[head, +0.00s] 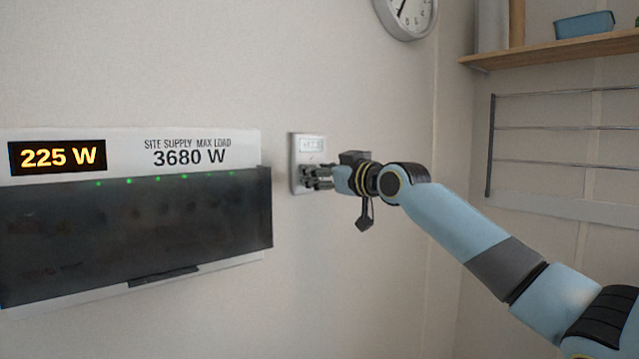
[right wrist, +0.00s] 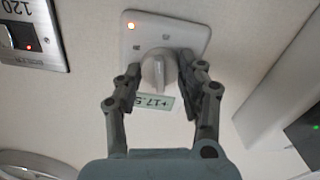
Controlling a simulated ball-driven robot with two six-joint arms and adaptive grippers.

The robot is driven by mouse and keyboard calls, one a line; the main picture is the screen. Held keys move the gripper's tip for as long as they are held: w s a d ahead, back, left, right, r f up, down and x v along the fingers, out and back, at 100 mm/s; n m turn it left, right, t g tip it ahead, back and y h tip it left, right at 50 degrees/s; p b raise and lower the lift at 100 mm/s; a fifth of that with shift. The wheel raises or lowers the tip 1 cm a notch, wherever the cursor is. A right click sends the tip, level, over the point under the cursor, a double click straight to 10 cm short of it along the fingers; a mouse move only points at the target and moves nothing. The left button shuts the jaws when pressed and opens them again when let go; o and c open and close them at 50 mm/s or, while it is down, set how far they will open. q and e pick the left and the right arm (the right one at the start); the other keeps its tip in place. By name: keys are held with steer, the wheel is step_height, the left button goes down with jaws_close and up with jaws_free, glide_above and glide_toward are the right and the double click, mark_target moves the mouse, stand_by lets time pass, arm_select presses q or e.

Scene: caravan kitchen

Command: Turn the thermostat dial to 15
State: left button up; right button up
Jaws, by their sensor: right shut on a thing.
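The white thermostat (head: 309,143) is a small upright panel on the wall, with a display at its top. In the right wrist view the thermostat plate (right wrist: 190,34) appears upside down, with a lit orange light and a pale round dial (right wrist: 158,68) with a raised grip. My left gripper is not in view.
A power panel (head: 205,150) with a dark cover and a 225 W readout is on the wall to the left. A clock (head: 407,14) hangs above right. A wooden shelf (head: 560,49) and a wire rack (head: 560,128) are at the right.

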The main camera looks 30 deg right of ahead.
steer(key=n+b, duration=0.3)
steer(key=n, duration=0.4)
steer(key=n+b, duration=0.3)
steer(key=n, duration=0.4)
steer(key=f+n+b, duration=0.1)
steer(key=n+b, duration=0.1)
steer(key=n, duration=0.5)
steer(key=shift+a+b, duration=0.15)
steer(key=shift+b, duration=0.25)
steer(key=o, duration=1.1)
steer(key=shift+r, duration=0.1)
